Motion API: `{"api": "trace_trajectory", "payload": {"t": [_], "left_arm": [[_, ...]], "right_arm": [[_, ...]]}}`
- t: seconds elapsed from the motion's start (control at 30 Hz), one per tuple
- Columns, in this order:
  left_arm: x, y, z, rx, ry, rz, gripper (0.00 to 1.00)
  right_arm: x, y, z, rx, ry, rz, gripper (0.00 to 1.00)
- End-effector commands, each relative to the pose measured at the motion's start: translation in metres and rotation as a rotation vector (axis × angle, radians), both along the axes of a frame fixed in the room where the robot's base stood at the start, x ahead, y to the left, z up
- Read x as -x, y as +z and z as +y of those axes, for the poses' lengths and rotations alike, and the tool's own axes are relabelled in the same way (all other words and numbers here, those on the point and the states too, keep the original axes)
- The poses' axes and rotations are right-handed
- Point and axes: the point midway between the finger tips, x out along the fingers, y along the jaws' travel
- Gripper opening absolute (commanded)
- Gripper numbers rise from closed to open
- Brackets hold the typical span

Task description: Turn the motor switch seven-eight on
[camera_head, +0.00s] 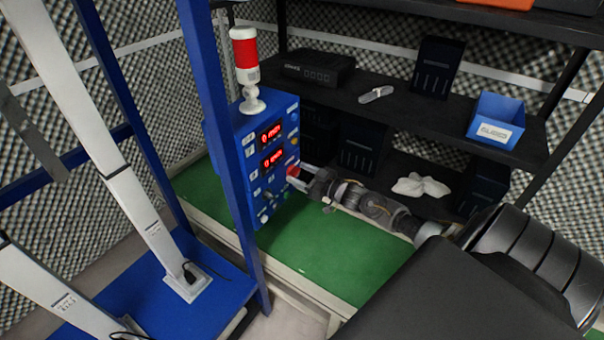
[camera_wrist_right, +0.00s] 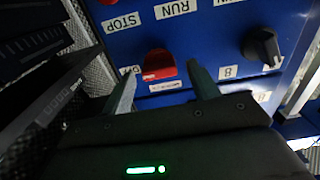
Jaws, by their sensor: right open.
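A blue control box (camera_head: 258,150) with two red displays stands beside the blue post. My right gripper (camera_head: 298,174) reaches its front face from the right. In the right wrist view, a red switch (camera_wrist_right: 158,65) lies between and just beyond the open fingers of my right gripper (camera_wrist_right: 163,82). No contact can be made out. A small white label (camera_wrist_right: 165,86) below the switch is too small to read. A black rotary knob (camera_wrist_right: 262,46) sits to the right, near a plate that seems to read 8. My left gripper is not in view.
A red and white beacon (camera_head: 245,62) stands on the box. A black shelf (camera_head: 400,103) behind holds a blue bin (camera_head: 496,121), a black device (camera_head: 318,67) and a grey handheld item (camera_head: 376,94). A white cloth (camera_head: 420,186) lies lower. The green surface (camera_head: 320,245) is clear in front.

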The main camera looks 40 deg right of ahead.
Motion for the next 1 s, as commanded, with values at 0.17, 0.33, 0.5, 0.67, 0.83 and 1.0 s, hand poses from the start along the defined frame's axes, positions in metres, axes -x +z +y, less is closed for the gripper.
{"api": "trace_trajectory", "payload": {"t": [0.17, 0.33, 0.5, 0.67, 0.83, 1.0], "left_arm": [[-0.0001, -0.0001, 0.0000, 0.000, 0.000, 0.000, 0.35], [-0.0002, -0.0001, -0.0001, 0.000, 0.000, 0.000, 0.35], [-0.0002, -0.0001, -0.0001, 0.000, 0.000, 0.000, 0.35], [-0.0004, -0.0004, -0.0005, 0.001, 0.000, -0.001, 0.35], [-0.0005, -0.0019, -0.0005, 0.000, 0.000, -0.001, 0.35], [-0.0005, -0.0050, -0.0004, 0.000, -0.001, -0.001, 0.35]], "right_arm": [[0.0001, -0.0001, -0.0001, 0.000, 0.000, 0.000, 0.60], [0.0003, 0.0000, -0.0004, 0.000, -0.001, 0.000, 0.38], [0.0005, 0.0000, -0.0006, 0.000, -0.001, 0.000, 0.15], [0.0008, 0.0002, -0.0025, 0.006, -0.003, -0.003, 0.15], [0.0005, -0.0002, -0.0017, 0.049, -0.004, -0.016, 0.15], [0.0004, -0.0008, -0.0010, 0.141, -0.003, -0.044, 0.15]]}}
